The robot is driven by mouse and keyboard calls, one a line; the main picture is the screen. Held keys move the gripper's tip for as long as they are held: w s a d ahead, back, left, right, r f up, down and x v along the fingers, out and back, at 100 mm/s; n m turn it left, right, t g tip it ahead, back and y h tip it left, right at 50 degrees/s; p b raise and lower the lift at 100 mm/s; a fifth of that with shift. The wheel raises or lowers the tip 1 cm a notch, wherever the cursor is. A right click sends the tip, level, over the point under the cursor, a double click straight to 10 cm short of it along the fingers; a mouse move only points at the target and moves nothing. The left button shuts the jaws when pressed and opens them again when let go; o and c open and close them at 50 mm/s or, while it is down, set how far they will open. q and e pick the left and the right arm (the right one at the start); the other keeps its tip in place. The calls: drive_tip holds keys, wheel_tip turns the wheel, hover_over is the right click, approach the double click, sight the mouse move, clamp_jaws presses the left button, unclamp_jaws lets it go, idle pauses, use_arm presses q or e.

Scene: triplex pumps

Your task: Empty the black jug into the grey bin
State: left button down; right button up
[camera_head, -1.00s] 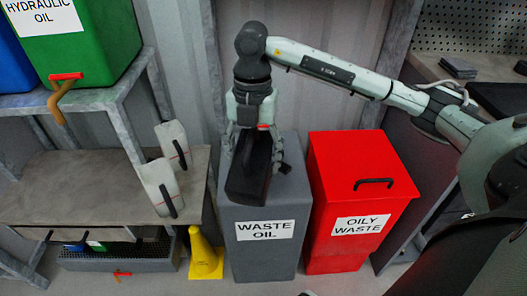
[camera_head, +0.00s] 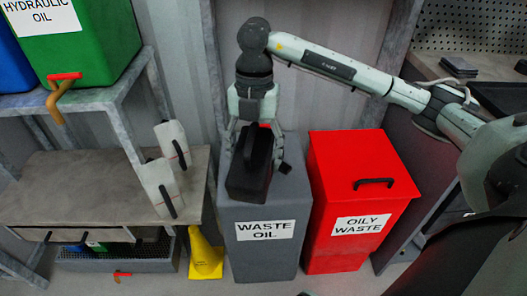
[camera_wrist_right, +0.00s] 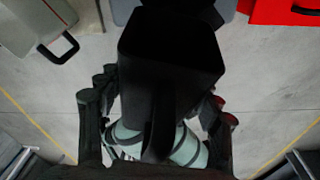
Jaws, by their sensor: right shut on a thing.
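The black jug (camera_head: 246,182) is at the grey bin (camera_head: 285,225) labelled WASTE OIL, over the left part of its top in the head view. My right gripper (camera_head: 256,150) comes down from above and is shut on the jug, with fingers showing on both sides of it. In the right wrist view the dark jug (camera_wrist_right: 170,55) fills the middle between the fingers. The jug hides part of the bin's top, and I cannot tell whether any liquid is flowing. My left gripper is not in view.
A red OILY WASTE bin (camera_head: 355,180) stands close on the right. Two pale jugs (camera_head: 158,186) stand on a bench (camera_head: 80,185) at left. A yellow cone (camera_head: 205,256) is on the floor beside the grey bin. A green HYDRAULIC OIL tank (camera_head: 100,50) sits on a shelf.

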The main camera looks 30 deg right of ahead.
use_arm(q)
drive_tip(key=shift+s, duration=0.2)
use_arm(e)
drive_tip(key=shift+w+d, duration=0.1)
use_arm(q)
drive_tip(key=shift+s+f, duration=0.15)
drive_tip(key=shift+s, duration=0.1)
use_arm(e)
drive_tip(key=shift+d+r, duration=0.1)
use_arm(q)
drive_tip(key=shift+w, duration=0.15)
use_arm(e)
drive_tip(key=shift+w, duration=0.15)
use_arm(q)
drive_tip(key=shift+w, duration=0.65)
use_arm(e)
drive_tip(key=shift+w+d+r, duration=0.1)
drive_tip(key=shift+d+r, duration=0.05)
drive_tip(key=shift+d, duration=0.05)
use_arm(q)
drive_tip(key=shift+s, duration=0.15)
use_arm(e)
drive_tip(key=shift+g+y, duration=0.3)
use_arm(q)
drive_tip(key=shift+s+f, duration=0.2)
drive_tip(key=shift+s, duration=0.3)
use_arm(e)
drive_tip(key=shift+w+d+r, duration=0.1)
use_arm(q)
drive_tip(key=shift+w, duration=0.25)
